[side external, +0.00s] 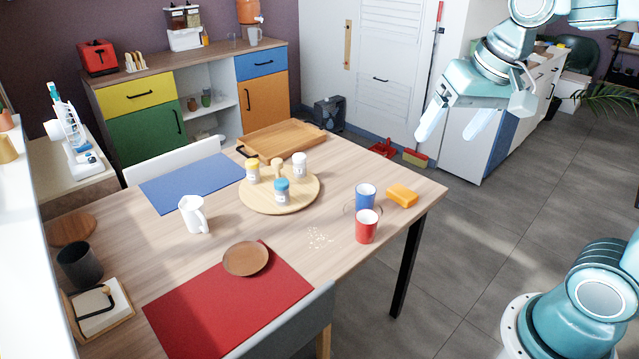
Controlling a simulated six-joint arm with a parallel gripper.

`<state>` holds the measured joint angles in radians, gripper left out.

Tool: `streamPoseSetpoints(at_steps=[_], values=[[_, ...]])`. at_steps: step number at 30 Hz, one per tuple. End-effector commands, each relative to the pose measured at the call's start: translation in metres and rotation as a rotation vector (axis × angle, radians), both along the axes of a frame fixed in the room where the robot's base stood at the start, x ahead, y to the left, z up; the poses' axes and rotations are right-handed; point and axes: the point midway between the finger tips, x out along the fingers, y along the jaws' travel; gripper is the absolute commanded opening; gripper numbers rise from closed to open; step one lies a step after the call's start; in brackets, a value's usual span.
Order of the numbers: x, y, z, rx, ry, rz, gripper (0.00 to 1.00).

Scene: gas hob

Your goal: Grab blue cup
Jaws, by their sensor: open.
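The blue cup (365,197) stands upright on the wooden table, near its right end. A red cup (367,227) stands just in front of it and hides a little of its lower part. My gripper (455,128) is open and empty, up and to the right of the blue cup, well apart from it. Its two pale fingers point down and to the left.
An orange block (402,196) lies right of the blue cup. A round board (252,199) with several shakers stands to the left. A wooden tray (283,140) lies at the back, a white pitcher (193,214) further left. Crumbs (320,237) lie near the red cup.

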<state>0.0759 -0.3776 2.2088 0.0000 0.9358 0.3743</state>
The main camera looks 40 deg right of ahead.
Motion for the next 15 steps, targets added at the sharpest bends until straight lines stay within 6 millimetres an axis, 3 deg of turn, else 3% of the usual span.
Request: streamPoseSetpoints(at_steps=[15], values=[[0.108, -0.039, -0.020, 0.131, 0.108, -0.444, 0.79]])
